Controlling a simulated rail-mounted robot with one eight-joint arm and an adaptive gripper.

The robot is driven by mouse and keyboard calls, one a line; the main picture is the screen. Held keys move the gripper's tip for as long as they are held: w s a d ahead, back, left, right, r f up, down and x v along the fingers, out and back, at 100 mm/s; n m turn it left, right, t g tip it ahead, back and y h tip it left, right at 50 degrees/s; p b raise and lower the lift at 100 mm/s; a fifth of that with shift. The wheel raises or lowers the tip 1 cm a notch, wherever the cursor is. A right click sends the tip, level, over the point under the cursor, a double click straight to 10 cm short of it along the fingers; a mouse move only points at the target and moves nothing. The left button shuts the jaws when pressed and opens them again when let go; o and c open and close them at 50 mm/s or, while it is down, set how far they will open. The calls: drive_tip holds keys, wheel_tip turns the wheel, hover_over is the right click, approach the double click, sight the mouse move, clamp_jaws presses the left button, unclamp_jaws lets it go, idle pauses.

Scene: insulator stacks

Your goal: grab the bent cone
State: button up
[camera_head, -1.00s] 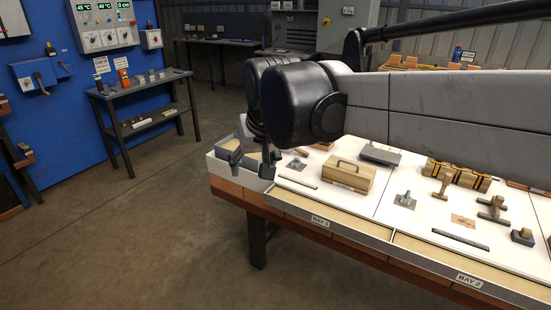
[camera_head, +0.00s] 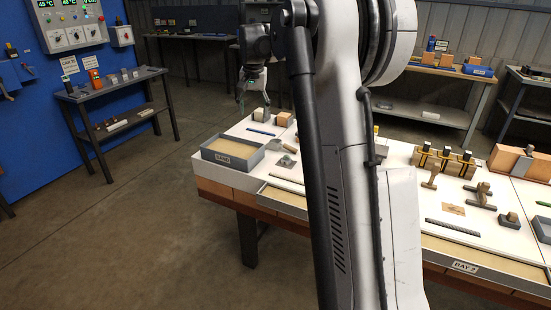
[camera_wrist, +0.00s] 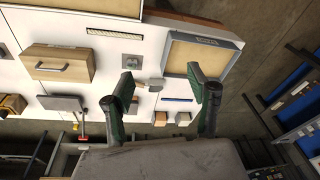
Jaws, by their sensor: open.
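My gripper (camera_wrist: 162,82) is open, its two dark green fingers apart with nothing held between them. In the head view my gripper (camera_head: 252,98) hangs past the far left part of the white bench. A small pale grey piece (camera_wrist: 151,85) lies on the bench between the fingers in the wrist view, nearer the left finger. It also shows in the head view (camera_head: 274,144), and may be the bent cone, but it is too small to be sure. A square plate with a stud (camera_wrist: 132,62) lies beside it.
A sand tray (camera_head: 210,155) stands at the bench's left end. Two wooden blocks (camera_head: 262,115) and a blue bar (camera_head: 261,131) lie behind the grey piece. A wooden box with a handle (camera_wrist: 58,66) shows in the wrist view. My arm hides the bench's middle.

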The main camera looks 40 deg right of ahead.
drive_tip(key=w+d+f+m+g, duration=0.15)
drive_tip(key=w+d+f, duration=0.25)
drive_tip(key=d+f, duration=0.55)
drive_tip(key=m, duration=0.3)
hover_over(286, 155)
wheel_tip(286, 155, down, 7)
drive_tip(key=shift+n+g+y, duration=0.25)
drive_tip(key=shift+y, duration=0.15)
drive_tip(key=f, duration=0.8)
drive_tip(key=shift+s+d+f, duration=0.15)
drive_tip(key=shift+s+f, duration=0.05)
drive_tip(key=shift+s, duration=0.1)
drive_tip(key=shift+w+f+b, duration=0.15)
drive_tip(key=shift+f+b, duration=0.05)
drive_tip(key=shift+f, duration=1.15)
drive_tip(key=shift+w+f+b, duration=0.1)
drive_tip(key=shift+f+b, duration=0.05)
drive_tip(key=shift+f, duration=1.15)
drive_tip(key=c, duration=1.2)
drive_tip(key=shift+c, duration=0.2)
drive_tip(key=shift+r, duration=0.1)
